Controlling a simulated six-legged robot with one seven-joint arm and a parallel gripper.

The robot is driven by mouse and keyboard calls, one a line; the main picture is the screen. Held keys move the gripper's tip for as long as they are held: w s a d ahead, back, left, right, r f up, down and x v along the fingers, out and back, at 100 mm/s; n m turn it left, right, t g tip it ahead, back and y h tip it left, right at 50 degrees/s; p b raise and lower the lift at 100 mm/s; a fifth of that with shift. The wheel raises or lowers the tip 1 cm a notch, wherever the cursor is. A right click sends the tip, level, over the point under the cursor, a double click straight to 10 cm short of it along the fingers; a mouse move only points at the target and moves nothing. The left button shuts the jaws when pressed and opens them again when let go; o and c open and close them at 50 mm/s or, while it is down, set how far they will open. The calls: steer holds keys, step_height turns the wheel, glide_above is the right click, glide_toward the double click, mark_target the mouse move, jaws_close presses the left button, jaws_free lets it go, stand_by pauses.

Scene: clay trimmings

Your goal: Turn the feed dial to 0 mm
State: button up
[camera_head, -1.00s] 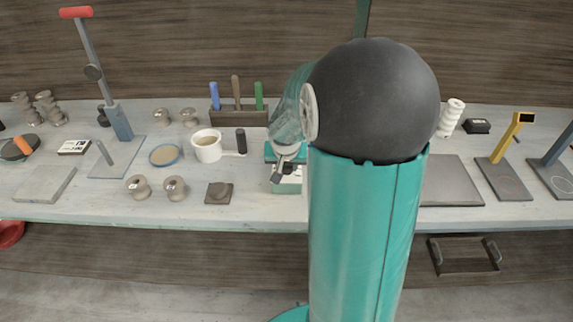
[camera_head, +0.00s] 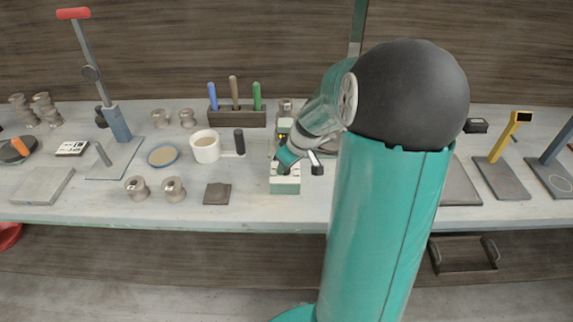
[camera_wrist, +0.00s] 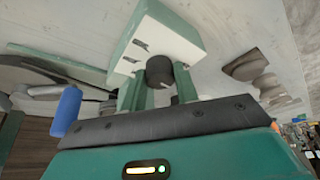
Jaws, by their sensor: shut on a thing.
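The feed dial (camera_wrist: 160,70) is a dark round knob on the pale front face of a green-and-white machine (camera_wrist: 165,33). Dark marks sit on that face near the dial, too small to read. A short pale line shows on the knob's lower right. My gripper (camera_wrist: 158,80) is shut on the dial, one green finger on each side of it. In the head view, the machine (camera_head: 285,187) stands at the bench's front middle. My gripper (camera_head: 300,160) is over it there and hides the dial.
A white mug (camera_head: 205,150), a dark square block (camera_head: 217,194) and several metal spools stand left of the machine. A rack (camera_head: 238,117) of handled tools is behind. The bench front edge is close.

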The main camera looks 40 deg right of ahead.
steer(key=shift+d+n+y, duration=0.1)
steer(key=shift+n+y, duration=0.5)
steer(key=shift+n, duration=0.9)
steer(key=shift+g, duration=0.4)
steer(key=o, duration=1)
steer(key=shift+c, duration=0.2)
steer(key=v, duration=1.4)
steer(key=shift+s+f, duration=0.1)
steer(key=shift+c, duration=0.2)
